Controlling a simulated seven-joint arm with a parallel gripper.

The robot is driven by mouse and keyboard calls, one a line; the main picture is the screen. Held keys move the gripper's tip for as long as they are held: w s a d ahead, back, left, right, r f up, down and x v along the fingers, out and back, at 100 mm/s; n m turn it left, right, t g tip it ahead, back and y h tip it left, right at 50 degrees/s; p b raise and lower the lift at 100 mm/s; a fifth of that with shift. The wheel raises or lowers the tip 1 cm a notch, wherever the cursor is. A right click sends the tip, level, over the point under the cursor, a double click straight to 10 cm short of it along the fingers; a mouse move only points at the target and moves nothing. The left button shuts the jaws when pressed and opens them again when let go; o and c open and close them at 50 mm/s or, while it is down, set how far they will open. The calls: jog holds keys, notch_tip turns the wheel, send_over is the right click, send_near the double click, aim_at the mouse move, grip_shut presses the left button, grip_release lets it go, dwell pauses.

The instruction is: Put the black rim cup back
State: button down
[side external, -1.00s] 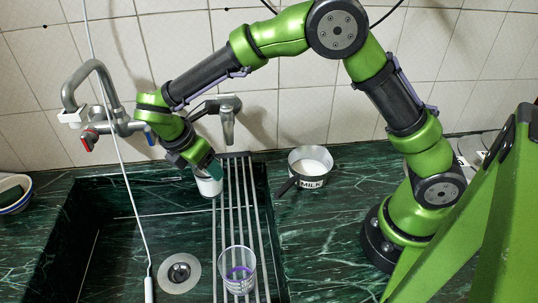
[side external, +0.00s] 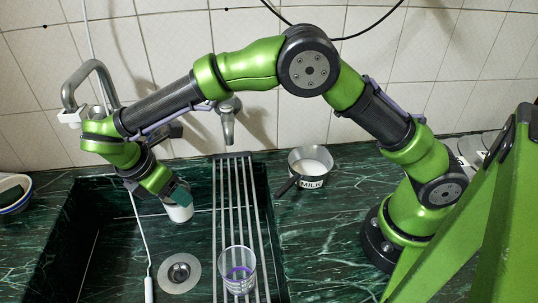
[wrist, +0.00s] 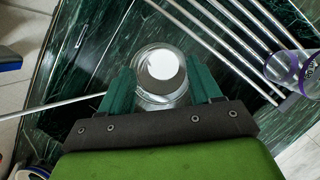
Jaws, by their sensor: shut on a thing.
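My gripper (wrist: 160,88) is shut on a cup (wrist: 160,65) that looks clear around a white round middle in the wrist view. In the side view my gripper (side external: 178,192) holds this whitish cup (side external: 179,212) over the sink, to the left of the metal rack. Its upper edge is partly covered by the fingers, and I cannot tell whether its rim is black. A clear cup with a purple band (side external: 238,272) stands on the rack near the front; it also shows at the right of the wrist view (wrist: 303,70).
A metal bar rack (side external: 231,185) spans the sink's right side. A drain (side external: 179,272) lies in the sink (side external: 120,240). A pan marked MILK (side external: 309,168) stands on the counter to the right. A thin white hose hangs at the left, close to my gripper.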

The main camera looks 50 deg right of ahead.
jog(key=shift+w+a+r, duration=0.1)
jog(key=shift+a+r, duration=0.2)
jog(key=shift+r, duration=0.05)
jog(key=s+d+r, duration=0.4)
jog(key=s+r, duration=0.3)
jog(key=s, duration=0.3)
jog(key=s+d+f+m+g, duration=0.1)
jog(key=s+d+f+m, duration=0.1)
jog(key=s+d, duration=0.45)
jog(key=s+d+f+m+g, duration=0.15)
jog(key=s+d, duration=0.25)
jog(key=s, duration=0.5)
jog(key=shift+m+t, duration=0.45)
jog(key=shift+w+a+f, duration=0.9)
jog(key=shift+w+a, duration=0.7)
jog(key=shift+w, duration=0.5)
jog(key=shift+w+a+f, duration=0.95)
jog(key=shift+w+a, duration=0.7)
jog(key=shift+w, duration=0.5)
jog(key=shift+w+a+f, duration=0.9)
jog(key=shift+w+a, duration=0.7)
jog(key=shift+w, duration=0.5)
jog(key=shift+f, duration=0.15)
